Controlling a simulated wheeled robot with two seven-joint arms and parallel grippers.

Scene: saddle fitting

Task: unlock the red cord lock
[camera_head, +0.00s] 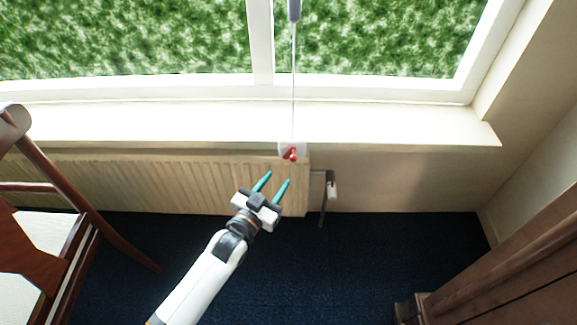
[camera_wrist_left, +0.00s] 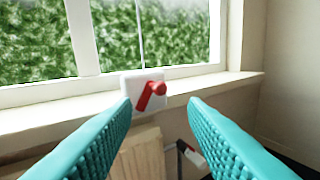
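The red cord lock (camera_head: 292,153) is a small red lever with a round knob on a white plate (camera_head: 284,147) at the sill's front edge, above the radiator's right end. In the left wrist view the red lever (camera_wrist_left: 152,95) slants, its knob at the upper right. A thin cord (camera_head: 294,80) runs up from the plate to a grey handle (camera_head: 294,10). My left gripper (camera_head: 272,180) is open and empty, its teal fingers pointing up toward the lock from below left, apart from it. In the wrist view the fingers (camera_wrist_left: 160,108) stand either side of the lock. My right gripper is out of view.
A ribbed radiator (camera_head: 180,182) is under the sill, with a valve pipe (camera_head: 328,190) at its right end. A wooden chair (camera_head: 70,215) stands at the left. Dark wooden furniture (camera_head: 510,275) stands at the lower right. The sill (camera_head: 400,125) is clear.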

